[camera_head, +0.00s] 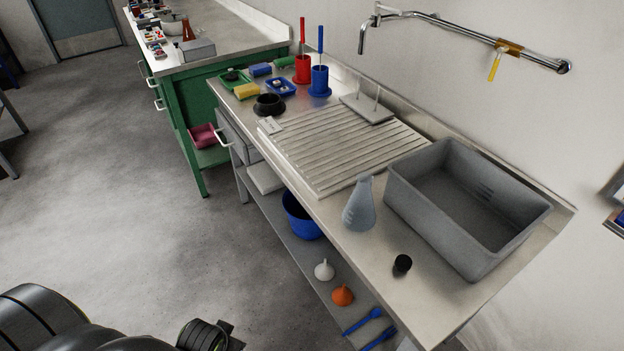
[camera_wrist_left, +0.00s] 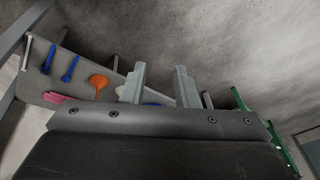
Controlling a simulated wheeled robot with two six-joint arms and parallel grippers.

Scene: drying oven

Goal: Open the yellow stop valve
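The yellow stop valve (camera_head: 496,64) is on the chrome pipe (camera_head: 450,27) along the wall at the upper right of the head view. Its yellow lever hangs down, crosswise to the pipe, from a brass-coloured body (camera_head: 509,47). My left arm shows at the lower left of the head view, far from the valve, with its fingers out of that view. In the left wrist view my left gripper (camera_wrist_left: 160,84) has its two grey fingers apart with nothing seen clasped between them. My right gripper is in neither view.
A steel bench stands below the pipe. On it are a grey basin (camera_head: 466,205), a conical flask (camera_head: 360,205), a black stopper (camera_head: 402,264) and a ribbed drainboard (camera_head: 340,145). Red and blue cylinders (camera_head: 320,82) stand farther back. Floor is clear at the left.

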